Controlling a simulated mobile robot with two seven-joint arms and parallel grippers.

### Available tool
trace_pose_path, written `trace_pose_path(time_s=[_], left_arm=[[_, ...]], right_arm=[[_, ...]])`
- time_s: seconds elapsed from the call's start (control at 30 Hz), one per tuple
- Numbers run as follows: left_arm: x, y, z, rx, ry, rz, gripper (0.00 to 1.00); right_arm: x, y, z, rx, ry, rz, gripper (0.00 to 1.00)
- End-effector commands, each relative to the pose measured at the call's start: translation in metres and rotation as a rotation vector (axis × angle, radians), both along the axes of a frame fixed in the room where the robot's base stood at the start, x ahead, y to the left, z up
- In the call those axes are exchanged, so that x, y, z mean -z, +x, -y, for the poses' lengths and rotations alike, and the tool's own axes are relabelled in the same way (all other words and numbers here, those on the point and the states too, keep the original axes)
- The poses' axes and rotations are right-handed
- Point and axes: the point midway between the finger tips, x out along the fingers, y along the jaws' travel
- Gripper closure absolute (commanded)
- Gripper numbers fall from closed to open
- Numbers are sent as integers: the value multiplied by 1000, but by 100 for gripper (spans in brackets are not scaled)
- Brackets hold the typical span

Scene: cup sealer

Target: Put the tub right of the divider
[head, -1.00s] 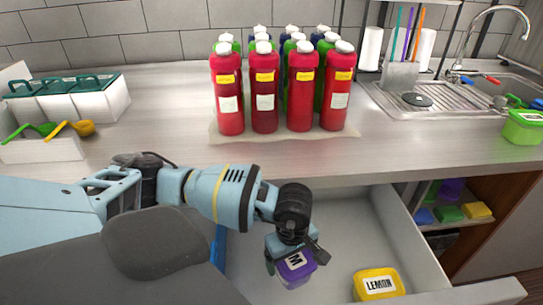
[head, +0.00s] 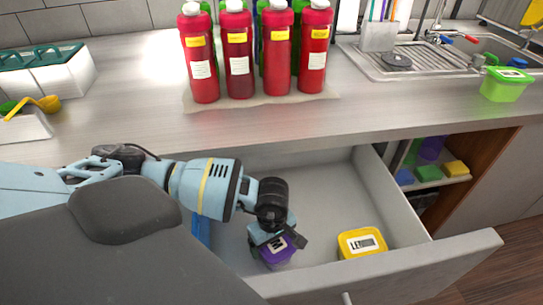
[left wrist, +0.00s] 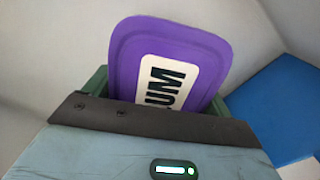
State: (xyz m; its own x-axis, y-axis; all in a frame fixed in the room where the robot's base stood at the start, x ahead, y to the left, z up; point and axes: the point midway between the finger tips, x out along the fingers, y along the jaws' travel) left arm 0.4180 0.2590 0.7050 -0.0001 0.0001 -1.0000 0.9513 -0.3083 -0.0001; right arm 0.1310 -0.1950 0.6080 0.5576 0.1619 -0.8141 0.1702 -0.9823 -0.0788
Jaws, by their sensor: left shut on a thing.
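A purple tub (head: 275,254) is in the open drawer (head: 320,195), at its left part. My left gripper (head: 272,236) is shut on it from above. In the left wrist view, the tub's purple lid (left wrist: 165,65) shows a white label reading "UM", the rest hidden by the gripper. A blue divider (head: 203,229) stands left of the tub in the head view, partly hidden by my arm. It also shows as a blue panel (left wrist: 278,108) in the left wrist view. I cannot tell whether the tub touches the drawer floor. My right gripper is not in view.
A yellow tub (head: 362,243) stands in the drawer, right of the purple one, with a clear gap between. Several red bottles (head: 238,60) stand on the counter (head: 130,115). A green tub (head: 506,87) is near the sink. The drawer's front wall (head: 440,260) is close.

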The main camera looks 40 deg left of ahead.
Motion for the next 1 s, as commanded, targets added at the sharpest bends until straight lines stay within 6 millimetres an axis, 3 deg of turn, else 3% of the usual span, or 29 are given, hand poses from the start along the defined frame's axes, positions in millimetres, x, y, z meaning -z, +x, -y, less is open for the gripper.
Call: trace_pose_path(time_s=[0.37, 0.77, 0.8, 0.9, 1.0], left_arm=[[35, 0, 0, 0, 0, 0, 54], [40, 0, 0, 0, 0, 1, 54], [41, 0, 0, 0, 1, 0, 14], [40, 0, 0, 0, 1, 0, 1], [40, 0, 0, 0, 1, 0, 0]], right_arm=[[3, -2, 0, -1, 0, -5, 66], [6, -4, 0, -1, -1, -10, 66], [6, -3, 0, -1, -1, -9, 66], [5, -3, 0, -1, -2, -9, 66], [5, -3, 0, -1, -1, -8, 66]])
